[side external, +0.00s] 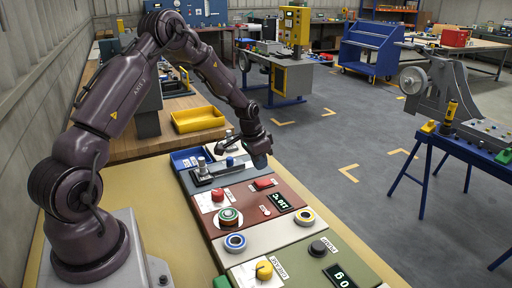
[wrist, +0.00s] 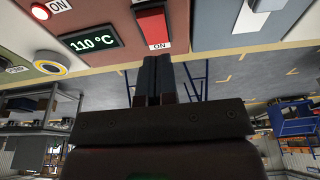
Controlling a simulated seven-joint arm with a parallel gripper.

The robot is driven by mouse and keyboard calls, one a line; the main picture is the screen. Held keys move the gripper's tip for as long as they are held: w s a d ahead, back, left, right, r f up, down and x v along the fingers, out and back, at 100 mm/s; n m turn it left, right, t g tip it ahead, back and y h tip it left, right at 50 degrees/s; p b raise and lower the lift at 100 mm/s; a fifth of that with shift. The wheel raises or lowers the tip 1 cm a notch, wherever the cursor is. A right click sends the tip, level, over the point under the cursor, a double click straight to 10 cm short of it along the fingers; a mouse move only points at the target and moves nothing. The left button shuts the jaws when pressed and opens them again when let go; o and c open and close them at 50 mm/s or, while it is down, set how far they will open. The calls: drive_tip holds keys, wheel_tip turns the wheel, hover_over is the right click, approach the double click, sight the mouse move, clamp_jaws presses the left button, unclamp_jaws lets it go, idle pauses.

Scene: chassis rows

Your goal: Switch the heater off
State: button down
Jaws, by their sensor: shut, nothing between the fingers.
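The heater panel is a red-brown section (side external: 247,197) of the console with a dark display (side external: 280,202), which reads 110 °C in the wrist view (wrist: 90,42). A red rocker switch (side external: 263,184) sits on it. In the wrist view the rocker (wrist: 152,24) has a label reading ON at the end near my fingers. My gripper (side external: 262,163) is just above and behind the rocker in the side view. In the wrist view its shut, empty fingers (wrist: 158,72) point at the ON end of the rocker. Whether they touch it is unclear.
A striped dial (side external: 229,216), a small red button or lamp (side external: 265,210) and a yellow-ringed part (side external: 304,217) are nearby. A grey section with a blue tray (side external: 186,158) lies behind. A yellow knob (side external: 264,269) is in front. Space above the console is clear.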

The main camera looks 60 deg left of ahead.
sight(260, 181)
drive_tip(key=shift+s+f, duration=0.15)
drive_tip(key=shift+f, duration=0.9)
drive_tip(key=shift+s+f, duration=0.15)
drive_tip(key=shift+f, duration=0.85)
drive_tip(key=shift+s+f+t, duration=0.2)
drive_tip(key=shift+f+t, duration=0.15)
drive_tip(key=shift+t, duration=0.05)
drive_tip(key=shift+w+r, duration=0.1)
drive_tip(key=shift+w, duration=0.1)
drive_tip(key=shift+w+r, duration=0.25)
drive_tip(key=shift+w, duration=0.4)
drive_tip(key=shift+r, duration=0.4)
drive_tip(key=s+v, duration=0.1)
drive_tip(key=v, duration=1.2)
drive_tip(key=shift+s+f, duration=0.25)
drive_tip(key=shift+s, duration=0.1)
